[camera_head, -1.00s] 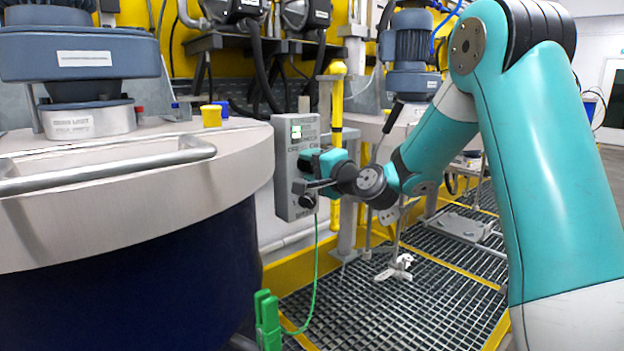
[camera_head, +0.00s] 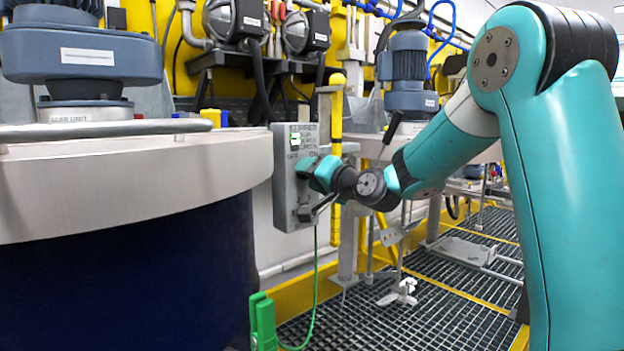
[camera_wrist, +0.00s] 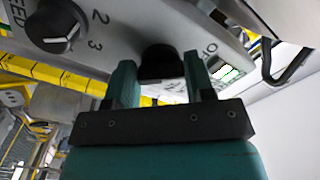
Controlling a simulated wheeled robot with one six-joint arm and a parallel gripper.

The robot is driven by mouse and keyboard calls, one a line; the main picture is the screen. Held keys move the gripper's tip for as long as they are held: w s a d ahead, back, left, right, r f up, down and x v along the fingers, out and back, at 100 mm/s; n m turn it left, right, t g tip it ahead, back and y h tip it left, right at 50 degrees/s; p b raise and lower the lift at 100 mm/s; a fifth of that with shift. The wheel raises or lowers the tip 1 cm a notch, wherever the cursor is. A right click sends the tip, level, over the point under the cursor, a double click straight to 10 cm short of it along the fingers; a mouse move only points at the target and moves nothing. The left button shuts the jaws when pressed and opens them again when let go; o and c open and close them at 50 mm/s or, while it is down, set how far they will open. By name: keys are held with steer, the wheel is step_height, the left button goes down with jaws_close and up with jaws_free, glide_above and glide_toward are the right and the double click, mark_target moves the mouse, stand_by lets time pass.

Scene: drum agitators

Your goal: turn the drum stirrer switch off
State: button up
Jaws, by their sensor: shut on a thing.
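A grey control box (camera_head: 284,190) stands beside the big drum in the head view, with a small green lit display (camera_head: 296,139) near its top. My gripper (camera_head: 308,168) is at the box's front face. In the wrist view, the black switch knob (camera_wrist: 160,62) sits between the two fingers of my gripper (camera_wrist: 160,72), which is shut on it. The knob's pointer cannot be made out. A separate black speed dial (camera_wrist: 55,25) with numbers is at the upper left of the wrist view.
A large drum (camera_head: 120,265) with a pale rim fills the left. A yellow post (camera_head: 337,115) stands just behind the box. A green clamp (camera_head: 263,322) with a green cable is below it. Metal grating (camera_head: 350,325) covers the floor at right.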

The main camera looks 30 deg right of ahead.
steer(key=shift+f, duration=0.1)
steer(key=o, duration=0.9)
steer(key=s+d+b, duration=0.1)
steer(key=s, duration=0.4)
steer(key=s+d+b, duration=0.1)
steer(key=s, duration=0.5)
steer(key=s+d+b, duration=0.1)
steer(key=s, duration=0.5)
steer(key=shift+d, duration=0.15)
